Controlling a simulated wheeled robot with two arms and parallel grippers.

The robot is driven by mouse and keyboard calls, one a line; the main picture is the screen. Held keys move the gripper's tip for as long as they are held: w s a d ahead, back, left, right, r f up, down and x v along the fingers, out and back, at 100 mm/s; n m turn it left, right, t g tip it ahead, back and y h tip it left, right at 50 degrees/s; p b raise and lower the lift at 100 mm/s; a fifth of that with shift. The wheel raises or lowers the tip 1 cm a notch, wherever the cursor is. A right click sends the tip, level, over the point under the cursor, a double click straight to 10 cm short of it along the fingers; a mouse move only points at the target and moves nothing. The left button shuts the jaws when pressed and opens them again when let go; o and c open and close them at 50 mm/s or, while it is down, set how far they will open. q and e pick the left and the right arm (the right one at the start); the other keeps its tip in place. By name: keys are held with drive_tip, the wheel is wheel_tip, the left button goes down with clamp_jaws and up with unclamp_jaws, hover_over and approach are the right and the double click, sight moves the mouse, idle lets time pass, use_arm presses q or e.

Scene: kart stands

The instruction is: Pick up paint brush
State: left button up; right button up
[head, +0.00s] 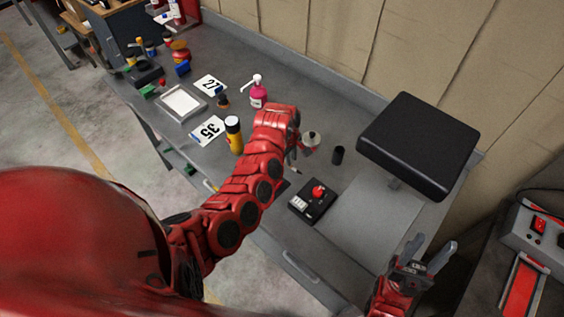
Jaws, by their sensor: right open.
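I cannot clearly make out a paint brush in the head view. My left arm reaches over the grey workbench (335,235) from the left and bends down at its far end. My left gripper (295,160) is mostly hidden below the red wrist, and its fingers are too small to tell whether they hold anything. A small grey round item (310,139) shows just right of that wrist. My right gripper (429,252) is open and empty at the bench's lower right, fingers pointing up in the picture.
A black box with a red button (312,201) and a dark cup (338,155) are nearby.

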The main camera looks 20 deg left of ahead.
sight(294, 168)
use_arm(q)
drive_tip(key=f+b, duration=0.3)
drive_tip(key=f, duration=0.1)
drive_tip(key=shift+w+d+f, duration=0.1)
drive_tip(key=shift+w+d, duration=0.1)
drive_tip(key=shift+d, duration=0.15)
drive_tip(key=shift+w+f+b, duration=0.2)
drive_tip(key=shift+f+b, duration=0.35)
drive_tip(key=shift+b, duration=0.15)
drive_tip(key=shift+d+r, duration=0.1)
clamp_jaws()
